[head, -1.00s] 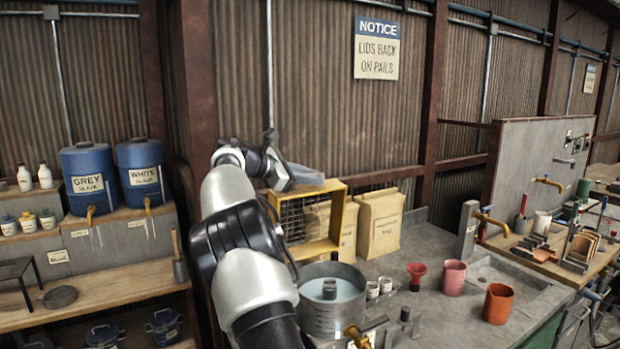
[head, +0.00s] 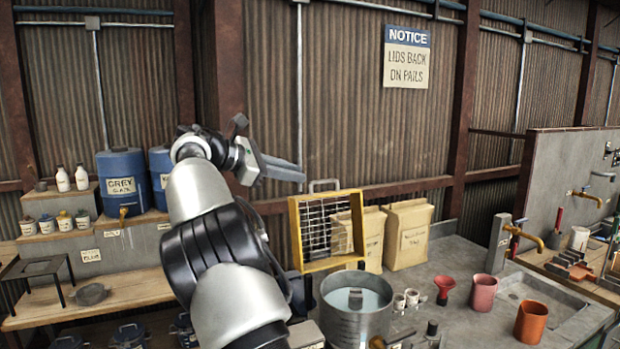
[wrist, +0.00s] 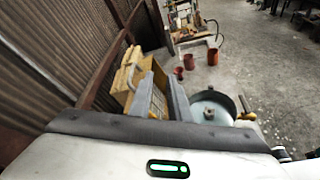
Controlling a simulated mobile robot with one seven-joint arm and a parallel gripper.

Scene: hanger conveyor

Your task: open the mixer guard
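The mixer guard is a yellow frame (head: 293,236) with a wire grille. It stands raised on edge behind the grey mixing pot (head: 352,325), whose open top shows pale liquid. A grey handle (head: 323,185) sits on the guard's top edge. My gripper (head: 302,174) is above the guard's left part, to the left of the handle, and looks apart from it. In the wrist view my gripper's two fingers (wrist: 160,90) are spread, with part of the yellow frame visible beyond and between them. Nothing is held. The pot also shows in the wrist view (wrist: 232,105).
Two tan paper bags (head: 408,235) stand right of the guard, against the wall side. Small white cups, a red funnel (head: 444,288), a pink cup (head: 483,294) and an orange cup (head: 530,321) stand on the counter. Blue glaze barrels (head: 122,182) are at left.

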